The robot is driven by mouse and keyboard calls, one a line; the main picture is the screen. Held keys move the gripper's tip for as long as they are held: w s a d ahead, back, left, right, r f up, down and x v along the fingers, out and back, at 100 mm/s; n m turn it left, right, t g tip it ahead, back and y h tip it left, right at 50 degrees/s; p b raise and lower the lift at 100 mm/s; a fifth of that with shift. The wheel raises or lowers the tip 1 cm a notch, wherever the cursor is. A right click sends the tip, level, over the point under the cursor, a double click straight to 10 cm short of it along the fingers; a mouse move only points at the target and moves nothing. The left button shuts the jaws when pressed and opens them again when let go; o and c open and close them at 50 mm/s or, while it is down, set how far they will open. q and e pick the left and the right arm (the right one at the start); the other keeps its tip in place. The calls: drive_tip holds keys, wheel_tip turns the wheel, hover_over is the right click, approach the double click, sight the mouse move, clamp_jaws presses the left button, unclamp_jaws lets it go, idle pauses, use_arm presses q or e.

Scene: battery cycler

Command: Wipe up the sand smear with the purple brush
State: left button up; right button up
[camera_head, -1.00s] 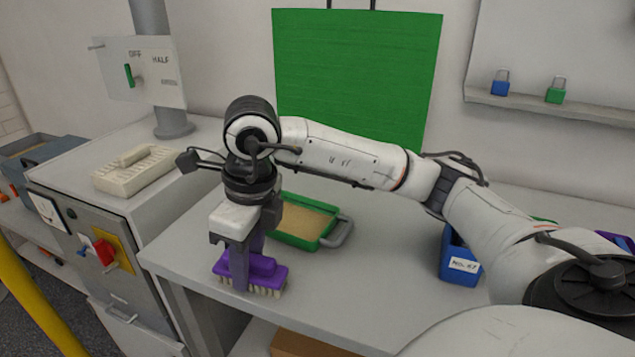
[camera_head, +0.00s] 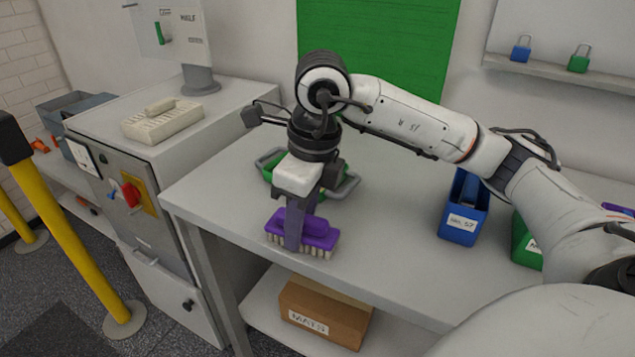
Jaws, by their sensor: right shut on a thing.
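The purple brush (camera_head: 316,230) is in my right gripper (camera_head: 297,240), near the front edge of the grey table (camera_head: 400,262). The gripper points down and is shut on the brush. The brush's pale bristles face down at the table top; I cannot tell whether they touch it. No sand smear shows on the visible table top; the area behind the gripper and under the brush is hidden. My left gripper is not in view.
A green tray (camera_head: 270,164) with grey handles sits behind the gripper, partly hidden. A blue bin (camera_head: 462,222) and a green bin (camera_head: 522,247) stand to the right. A cardboard box (camera_head: 322,314) is on the lower shelf. A yellow post (camera_head: 62,240) stands at left.

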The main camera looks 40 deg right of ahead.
drive_tip(key=r, duration=0.1)
drive_tip(key=r+p, duration=0.1)
drive_tip(key=shift+s+d+r, duration=0.1)
drive_tip(key=shift+s+r, duration=0.15)
drive_tip(key=shift+r, duration=0.15)
drive_tip(key=shift+w+r+p, duration=0.15)
drive_tip(key=shift+r+p, duration=0.45)
drive_tip(key=shift+p, duration=0.15)
wheel_tip(320, 180, up, 2)
drive_tip(key=shift+r+p, duration=0.15)
drive_tip(key=shift+p, duration=0.65)
drive_tip(key=shift+r+p, duration=0.65)
drive_tip(key=shift+r, duration=0.25)
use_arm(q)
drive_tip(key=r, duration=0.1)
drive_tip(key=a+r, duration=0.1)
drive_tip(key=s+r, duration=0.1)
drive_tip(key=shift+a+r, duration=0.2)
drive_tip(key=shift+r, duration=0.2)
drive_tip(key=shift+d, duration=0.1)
